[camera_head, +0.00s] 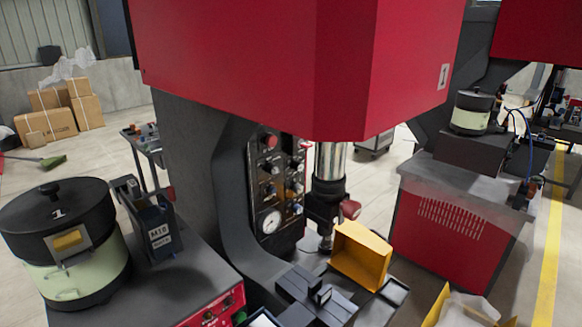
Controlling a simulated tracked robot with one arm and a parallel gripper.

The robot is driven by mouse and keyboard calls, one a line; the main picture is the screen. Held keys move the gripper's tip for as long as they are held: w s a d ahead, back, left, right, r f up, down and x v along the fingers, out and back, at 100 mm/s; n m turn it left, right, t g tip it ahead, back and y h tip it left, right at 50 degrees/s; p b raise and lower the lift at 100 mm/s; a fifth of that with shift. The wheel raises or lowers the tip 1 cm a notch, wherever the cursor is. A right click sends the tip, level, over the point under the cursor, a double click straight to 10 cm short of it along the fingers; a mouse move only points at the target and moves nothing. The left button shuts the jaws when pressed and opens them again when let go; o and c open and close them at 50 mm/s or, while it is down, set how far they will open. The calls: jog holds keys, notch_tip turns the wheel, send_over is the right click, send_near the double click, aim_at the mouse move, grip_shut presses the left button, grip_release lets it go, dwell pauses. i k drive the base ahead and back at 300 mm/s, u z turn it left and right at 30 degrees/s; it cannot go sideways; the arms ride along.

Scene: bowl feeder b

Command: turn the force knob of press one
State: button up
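Press one (250,60) fills the middle of the view, with a red head marked "1" and a dark frame. Its dark control panel (277,190) is on the column below the head. The panel carries a red button (269,141), several small knobs and a round white gauge (271,222) at the lower left. The labels are too small to read, so I cannot tell which knob is the force knob. The steel ram (330,161) hangs right of the panel, close to it. I cannot make out my gripper in this view.
A lidded bowl feeder (70,275) and a dark bin marked M18 (158,238) stand at the left. A yellow tray (360,256) sits below the ram. Another feeder (471,113) stands on a red cabinet (445,225) at the right. Cardboard boxes (50,124) are far left.

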aim_at(297, 166)
jog(key=z, duration=0.35)
jog(key=k, duration=0.35)
jog(key=z, duration=0.8)
jog(key=k, duration=0.9)
jog(key=z, duration=0.8)
jog(key=i, duration=1.65)
jog(key=u, duration=0.45)
jog(key=i, duration=1.3)
jog(key=u, duration=0.9)
jog(key=i, duration=1.15)
jog(key=u, duration=1.2)
jog(key=i, duration=0.75)
jog(key=u, duration=0.4)
